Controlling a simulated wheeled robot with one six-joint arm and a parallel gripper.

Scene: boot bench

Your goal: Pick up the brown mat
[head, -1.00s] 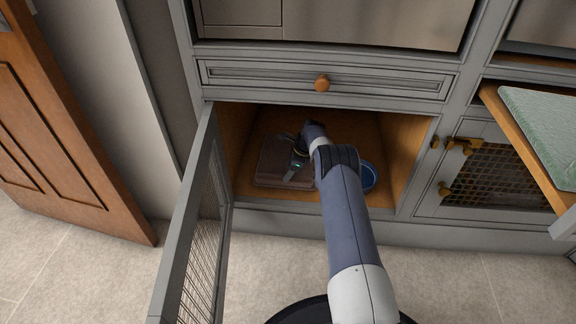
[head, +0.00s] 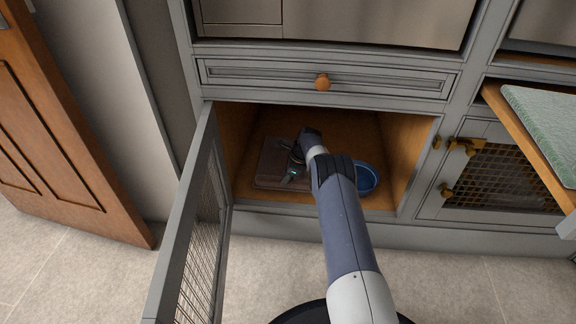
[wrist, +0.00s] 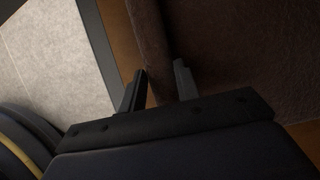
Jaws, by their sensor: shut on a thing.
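The brown mat (head: 270,163) lies on the floor of the open cupboard, on its left side. In the wrist view the mat (wrist: 240,45) fills the upper right, with its near edge running between my fingers. My gripper (head: 289,178) is inside the cupboard at the mat's front part. In the wrist view my gripper (wrist: 160,85) is shut on the mat's edge, one finger on each side of it. My arm hides part of the mat's right side in the head view.
A blue round dish (head: 367,178) sits right of my arm in the cupboard. The open mesh door (head: 190,235) stands at the left of the opening. A drawer with a round knob (head: 322,82) is above. A closed lattice door (head: 495,180) is at the right.

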